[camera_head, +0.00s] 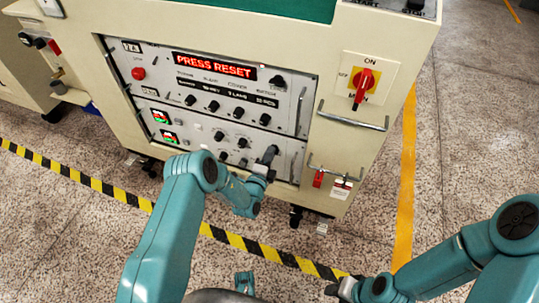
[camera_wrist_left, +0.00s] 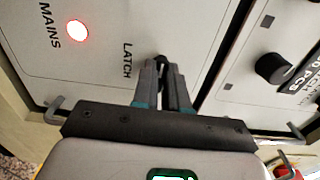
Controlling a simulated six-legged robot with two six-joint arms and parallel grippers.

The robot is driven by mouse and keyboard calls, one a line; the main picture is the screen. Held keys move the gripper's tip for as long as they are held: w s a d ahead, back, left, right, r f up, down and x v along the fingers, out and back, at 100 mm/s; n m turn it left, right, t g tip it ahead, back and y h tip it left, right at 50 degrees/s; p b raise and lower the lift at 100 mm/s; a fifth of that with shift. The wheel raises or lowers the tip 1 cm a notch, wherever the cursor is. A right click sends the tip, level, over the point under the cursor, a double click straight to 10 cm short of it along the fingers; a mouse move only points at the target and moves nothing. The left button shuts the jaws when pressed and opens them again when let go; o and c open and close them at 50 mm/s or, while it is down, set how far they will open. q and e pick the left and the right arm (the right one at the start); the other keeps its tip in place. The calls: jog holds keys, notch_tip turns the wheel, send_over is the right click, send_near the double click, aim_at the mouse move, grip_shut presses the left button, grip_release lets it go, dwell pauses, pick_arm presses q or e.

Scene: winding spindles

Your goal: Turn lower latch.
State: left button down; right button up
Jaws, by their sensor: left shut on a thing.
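The lower latch (camera_wrist_left: 162,60) is a small dark part beside the printed word LATCH on the grey panel. In the left wrist view it shows just past my fingertips, mostly hidden by them. My left gripper (camera_wrist_left: 164,84) is shut on the latch. In the head view my left gripper (camera_head: 270,155) is at the lower right of the control panel (camera_head: 215,135), and it hides the latch there. My right gripper (camera_head: 342,289) is low at the right, away from the machine, and its jaws are too small to read.
The panel has a red display (camera_head: 214,66) reading PRESS RESET, several black knobs and metal handles. A red and yellow main switch (camera_head: 365,82) and a metal bar (camera_head: 353,118) are at the right. Yellow-black tape (camera_head: 110,190) crosses the speckled floor in front.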

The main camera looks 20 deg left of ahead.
dwell(0.5)
pick_arm(q)
jog(key=c, duration=1.2)
grip_release()
jog(key=shift+o, duration=0.2)
jog(key=s+p, duration=0.4)
jog(key=s, duration=1.2)
jog(key=shift+s+a, duration=0.2)
jog(key=shift+a, duration=0.05)
